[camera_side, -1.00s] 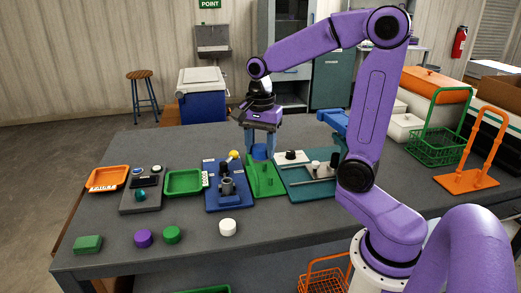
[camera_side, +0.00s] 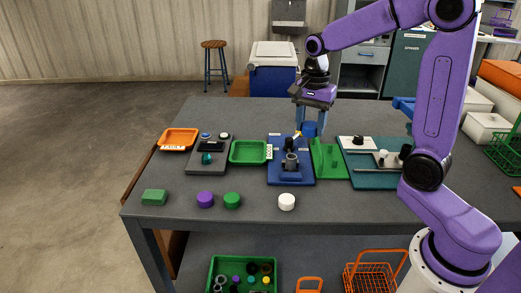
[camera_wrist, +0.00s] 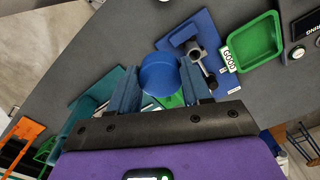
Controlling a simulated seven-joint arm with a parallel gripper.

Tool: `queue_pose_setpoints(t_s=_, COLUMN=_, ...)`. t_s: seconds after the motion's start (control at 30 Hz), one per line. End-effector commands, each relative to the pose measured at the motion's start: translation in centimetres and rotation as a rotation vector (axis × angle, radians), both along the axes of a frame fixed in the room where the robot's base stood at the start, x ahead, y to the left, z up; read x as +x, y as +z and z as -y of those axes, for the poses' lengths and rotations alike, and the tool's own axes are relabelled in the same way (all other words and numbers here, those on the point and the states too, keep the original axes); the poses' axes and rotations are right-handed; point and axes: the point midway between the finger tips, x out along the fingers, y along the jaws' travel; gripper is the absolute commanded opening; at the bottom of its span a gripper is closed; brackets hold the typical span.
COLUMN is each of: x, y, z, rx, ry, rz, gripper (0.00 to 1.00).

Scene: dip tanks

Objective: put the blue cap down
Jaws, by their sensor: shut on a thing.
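The blue cap (camera_side: 310,129) is held between the fingers of my gripper (camera_side: 310,122). The wrist view shows the round top of the cap (camera_wrist: 159,75), with one finger of my gripper (camera_wrist: 158,88) on each side. In the side view the cap appears by the far end of the green board (camera_side: 328,160), near the far right corner of the blue board (camera_side: 291,174). In the wrist view part of the green board shows behind the cap. The cap's underside is hidden, and its height above the table is hard to tell.
The blue board carries a grey holder (camera_side: 291,162). A teal board (camera_side: 365,178) with fittings lies right of the green board. A green tray (camera_side: 249,152) and orange tray (camera_side: 179,139) lie left. White (camera_side: 287,202), green (camera_side: 232,200) and purple (camera_side: 205,200) caps stand in front. The front right tabletop is clear.

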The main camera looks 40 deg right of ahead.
Motion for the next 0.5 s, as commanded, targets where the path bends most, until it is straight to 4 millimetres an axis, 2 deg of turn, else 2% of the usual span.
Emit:
queue_pose_setpoints(t_s=0.03, x=1.4, y=-0.9, z=-0.4, rx=0.000, ry=0.032, rz=-0.006, gripper=0.20)
queue_pose_setpoints(t_s=0.2, x=5.2, y=-3.4, z=-1.4, rx=0.000, ry=0.137, rz=-0.005, gripper=0.20)
queue_pose_setpoints(t_s=0.33, x=7.3, y=-5.2, z=-2.0, rx=0.001, ry=0.199, rz=-0.004, gripper=0.20)
queue_pose_setpoints(t_s=0.5, x=8.8, y=-6.6, z=-2.3, rx=0.001, ry=0.248, rz=-0.001, gripper=0.20)
